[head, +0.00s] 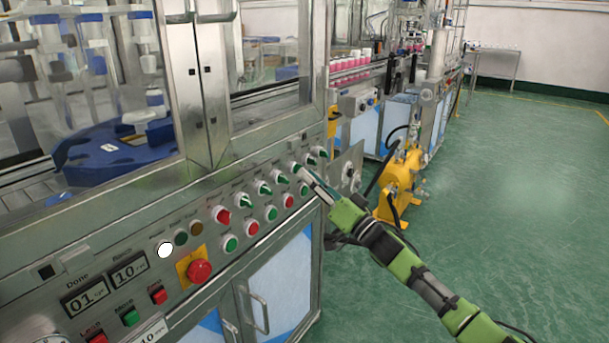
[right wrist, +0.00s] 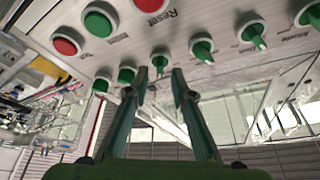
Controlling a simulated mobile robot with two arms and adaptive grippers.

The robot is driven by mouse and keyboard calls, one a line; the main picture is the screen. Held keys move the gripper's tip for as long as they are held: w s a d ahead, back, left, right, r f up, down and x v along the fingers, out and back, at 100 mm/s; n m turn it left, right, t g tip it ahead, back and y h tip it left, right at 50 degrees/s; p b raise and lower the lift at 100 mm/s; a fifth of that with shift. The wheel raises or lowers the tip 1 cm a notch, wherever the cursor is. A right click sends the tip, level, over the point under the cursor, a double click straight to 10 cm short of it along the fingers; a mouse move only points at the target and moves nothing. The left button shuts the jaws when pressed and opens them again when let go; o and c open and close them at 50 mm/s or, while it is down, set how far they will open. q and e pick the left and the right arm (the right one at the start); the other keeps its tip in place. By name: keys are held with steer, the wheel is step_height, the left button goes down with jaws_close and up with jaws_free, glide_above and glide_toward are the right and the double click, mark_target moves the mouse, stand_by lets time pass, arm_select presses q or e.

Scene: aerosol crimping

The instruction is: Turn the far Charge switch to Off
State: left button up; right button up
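A row of green rotary switches runs along the upper part of the sloping steel control panel, its far end at a small green switch (head: 322,152). The labels there are too small to read, so I cannot tell which switch is the far Charge. My right gripper (head: 301,171) is at the far part of this row. In the right wrist view the right gripper (right wrist: 161,78) is open, its two fingertips apart. One green switch (right wrist: 160,60) shows in the gap at the tips; I cannot tell whether they touch it. My left gripper is not in view.
Other green switches (right wrist: 202,48) (right wrist: 127,75) sit on both sides of the fingers. Round green and red buttons (head: 252,228) lie below the row, and a red emergency stop (head: 199,271) is nearer. A yellow machine (head: 400,180) stands beyond; green floor on the right is clear.

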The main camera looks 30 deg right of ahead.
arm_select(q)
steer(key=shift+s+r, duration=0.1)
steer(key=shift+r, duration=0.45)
arm_select(e)
steer(key=x, duration=0.2)
steer(key=shift+w, duration=0.25)
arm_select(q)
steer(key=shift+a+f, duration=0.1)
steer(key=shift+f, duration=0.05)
arm_select(e)
jaws_close()
